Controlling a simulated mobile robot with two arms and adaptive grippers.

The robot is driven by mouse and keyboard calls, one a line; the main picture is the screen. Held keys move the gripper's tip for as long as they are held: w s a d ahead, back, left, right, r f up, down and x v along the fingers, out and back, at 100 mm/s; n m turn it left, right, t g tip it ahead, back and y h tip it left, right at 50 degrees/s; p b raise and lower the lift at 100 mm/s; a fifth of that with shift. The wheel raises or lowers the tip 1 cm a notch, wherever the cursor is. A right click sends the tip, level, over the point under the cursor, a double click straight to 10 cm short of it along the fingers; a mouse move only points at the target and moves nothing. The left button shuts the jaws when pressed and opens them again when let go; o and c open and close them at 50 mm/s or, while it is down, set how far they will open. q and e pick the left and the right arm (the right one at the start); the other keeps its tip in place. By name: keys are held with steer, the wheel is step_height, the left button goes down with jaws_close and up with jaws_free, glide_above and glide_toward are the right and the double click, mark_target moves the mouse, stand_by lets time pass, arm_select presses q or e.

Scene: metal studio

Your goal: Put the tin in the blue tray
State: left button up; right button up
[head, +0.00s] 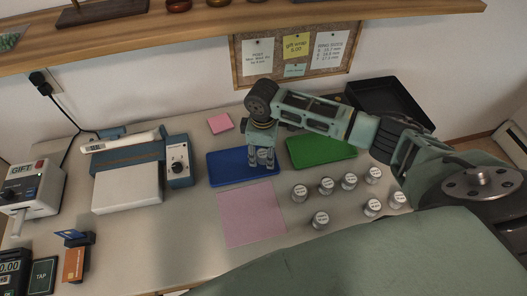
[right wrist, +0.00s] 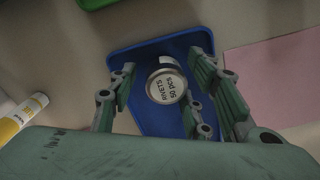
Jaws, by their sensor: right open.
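The tin (right wrist: 167,86) is a small silver can whose pale lid reads "RIVETS 50 pcs". In the right wrist view it is over the blue tray (right wrist: 124,64), between my spread fingers, with gaps at its sides. My right gripper (head: 262,160) is open and points down over the blue tray (head: 222,168) in the head view; it also shows in the right wrist view (right wrist: 168,100). In the head view the tin (head: 263,154) is partly hidden by the fingers. Whether it touches the tray floor is hard to see. My left gripper is not in view.
Several similar tins (head: 326,185) stand right of a pink sheet (head: 252,214). A green tray (head: 320,151) lies right of the blue one, and a black tray (head: 388,98) is behind. The table's front middle is clear.

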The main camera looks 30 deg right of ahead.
mark_target(263, 153)
step_height(263, 153, up, 12)
steer(key=shift+s+a+r+b, duration=0.15)
steer(key=shift+b, duration=0.25)
stand_by(0.5)
